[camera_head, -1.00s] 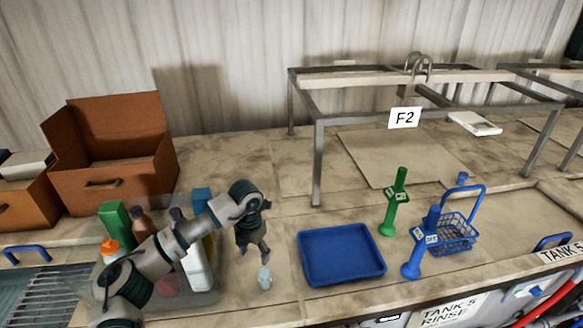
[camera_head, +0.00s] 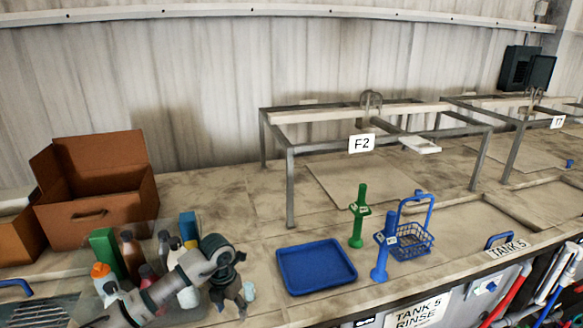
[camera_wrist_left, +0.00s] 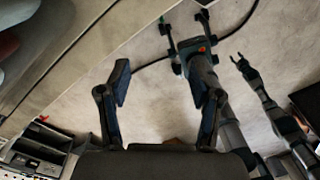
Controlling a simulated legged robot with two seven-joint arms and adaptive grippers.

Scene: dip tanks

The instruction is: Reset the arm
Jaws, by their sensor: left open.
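My left gripper (camera_head: 240,300) is in the lower left of the head view, low over the bench front, beside a small pale cup (camera_head: 249,291). Its two fingers stand apart with nothing between them in the left wrist view (camera_wrist_left: 160,85). Its arm passes in front of the bottles. Whether the gripper touches the cup cannot be told. My right gripper does not show in the head view. The left wrist view shows dark arm-like parts at the right, one with a claw-shaped end; I cannot tell whether this is my right gripper.
A blue tray (camera_head: 316,267) lies right of the gripper. Green (camera_head: 359,215) and blue (camera_head: 382,246) stands and a blue wire basket (camera_head: 411,242) are farther right. Bottles (camera_head: 131,255) crowd the left, before a brown box (camera_head: 95,190). A metal frame (camera_head: 290,190) stands behind.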

